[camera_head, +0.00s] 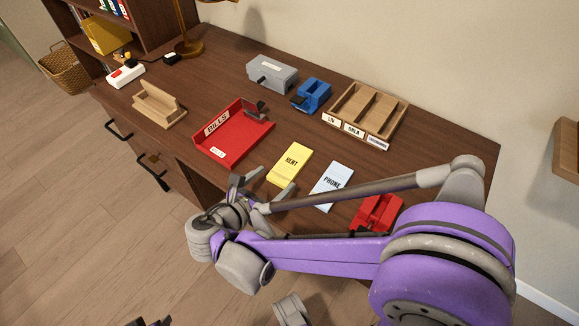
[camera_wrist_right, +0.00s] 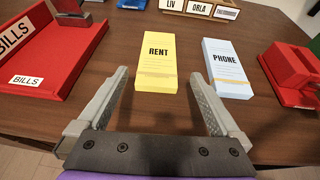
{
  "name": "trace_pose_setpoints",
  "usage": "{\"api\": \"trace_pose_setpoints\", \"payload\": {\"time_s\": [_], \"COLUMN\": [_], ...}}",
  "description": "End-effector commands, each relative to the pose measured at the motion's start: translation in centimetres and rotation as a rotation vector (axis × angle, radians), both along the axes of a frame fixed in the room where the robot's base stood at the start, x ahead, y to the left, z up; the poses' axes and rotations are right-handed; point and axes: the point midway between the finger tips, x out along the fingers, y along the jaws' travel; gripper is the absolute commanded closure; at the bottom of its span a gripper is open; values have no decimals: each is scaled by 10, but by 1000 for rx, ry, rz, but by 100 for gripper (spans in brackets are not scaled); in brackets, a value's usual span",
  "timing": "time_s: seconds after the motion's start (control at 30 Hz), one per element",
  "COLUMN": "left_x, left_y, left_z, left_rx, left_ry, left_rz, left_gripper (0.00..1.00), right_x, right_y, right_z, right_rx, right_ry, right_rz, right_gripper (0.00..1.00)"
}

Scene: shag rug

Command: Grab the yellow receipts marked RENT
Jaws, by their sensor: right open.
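The yellow pad of receipts marked RENT (camera_head: 289,165) lies flat on the brown desk. In the right wrist view the yellow receipts (camera_wrist_right: 156,66) lie ahead, between the lines of the two fingers. My right gripper (camera_head: 250,186) is open and empty at the desk's front edge, just short of the receipts' near end. Its two grey fingers (camera_wrist_right: 160,78) show wide apart in the wrist view, not touching the receipts.
A pale blue PHONE pad (camera_head: 332,186) lies right of the receipts. A red BILLS tray (camera_head: 225,152) with a stamp stands to the left. A red device (camera_head: 377,213) sits farther right. A wooden sorter (camera_head: 398,110), blue tape dispenser (camera_head: 311,95) and grey box (camera_head: 271,73) stand behind.

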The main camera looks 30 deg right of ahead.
Motion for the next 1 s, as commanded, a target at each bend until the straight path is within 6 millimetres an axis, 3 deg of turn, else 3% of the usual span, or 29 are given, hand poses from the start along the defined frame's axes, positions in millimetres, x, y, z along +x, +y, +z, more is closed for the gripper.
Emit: {"api": "trace_pose_setpoints", "payload": {"time_s": [0.6,0.87,0.9,1.0], "left_x": [2,2,2,2], "left_y": [0,0,0,0], "left_z": [-20,-20,-20,-20], "left_rx": [0,0,0,0], "left_ry": [7,7,7,7], "left_rz": [0,0,0,0], "left_gripper": [55,55,55,55], "right_x": [31,33,33,33], "right_y": [-61,-64,-64,-64], "right_z": [-24,-24,-24,-24], "right_rx": [4,5,5,5], "right_ry": [-1,-1,-1,-1], "right_rz": [-3,0,0,0], "right_gripper": [0,0,2,20]}}
